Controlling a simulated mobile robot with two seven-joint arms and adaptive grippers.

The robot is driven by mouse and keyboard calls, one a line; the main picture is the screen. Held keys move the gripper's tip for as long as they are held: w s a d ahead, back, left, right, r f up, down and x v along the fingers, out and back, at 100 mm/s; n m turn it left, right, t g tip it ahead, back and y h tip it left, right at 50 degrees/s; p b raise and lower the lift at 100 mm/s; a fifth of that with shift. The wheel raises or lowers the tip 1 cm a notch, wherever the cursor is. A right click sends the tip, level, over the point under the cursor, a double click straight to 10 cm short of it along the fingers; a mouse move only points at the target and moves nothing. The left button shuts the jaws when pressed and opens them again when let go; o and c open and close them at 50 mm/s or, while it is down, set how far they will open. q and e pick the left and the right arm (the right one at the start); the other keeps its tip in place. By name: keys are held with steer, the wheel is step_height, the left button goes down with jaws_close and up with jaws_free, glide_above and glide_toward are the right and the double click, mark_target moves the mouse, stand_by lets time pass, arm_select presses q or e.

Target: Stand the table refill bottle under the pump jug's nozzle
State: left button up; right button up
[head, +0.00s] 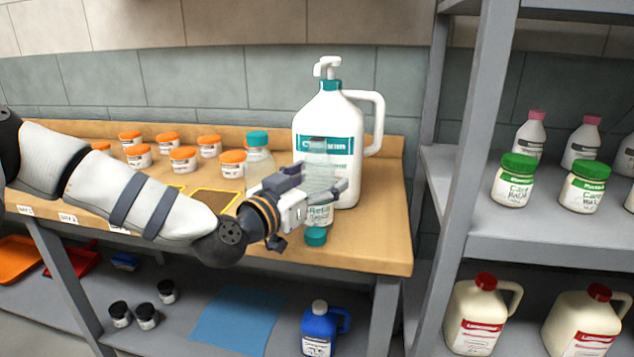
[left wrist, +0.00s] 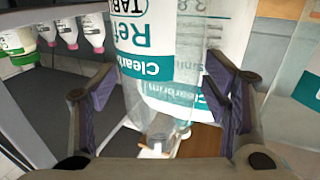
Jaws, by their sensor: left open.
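The white pump jug (head: 305,125) with a teal label stands at the table's right end, its nozzle (head: 324,68) on top pointing left. The clear table refill bottle (head: 319,212) looks upright in front of the jug's lower part. Its inverted label shows in the left wrist view (left wrist: 145,35). My left gripper (head: 318,188) is open, with one finger on each side of the bottle; gaps to the fingers show in the wrist view. Whether the bottle's mouth lies directly beneath the nozzle I cannot tell. My right gripper is out of view.
A teal cap (head: 316,237) shows just below the bottle near the table's front edge. Another clear bottle with a teal cap (head: 257,140) stands left of the jug. Several orange-lidded jars (head: 183,160) stand further left. A grey shelf (head: 475,150) rises at right.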

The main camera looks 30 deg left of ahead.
arm_select(q)
steer(key=s+a+r+p, duration=0.1)
steer(key=s+p, duration=0.2)
steer(key=s, duration=0.9)
steer(key=s+d+f+g, duration=0.2)
steer(key=s+f+g, duration=0.25)
steer(key=f, duration=0.45)
steer(key=s+d+f+g+h, duration=0.1)
steer(key=s+d+f+g, duration=0.25)
steer(key=s+f, duration=0.4)
steer(key=s+d+f+g, duration=0.2)
steer(key=s+f+g, duration=0.15)
steer(key=f, duration=0.65)
steer(key=s+f+g+y, duration=0.1)
steer(key=s+f+g, duration=0.3)
steer(key=s, duration=0.5)
steer(key=s+a+f+n+g+y, duration=0.1)
steer(key=s+f+g, duration=0.3)
steer(key=s, duration=0.6)
steer(key=shift+s+a+n+y, duration=0.15)
steer(key=shift+s+n+y, duration=0.15)
steer(key=shift+y, duration=0.1)
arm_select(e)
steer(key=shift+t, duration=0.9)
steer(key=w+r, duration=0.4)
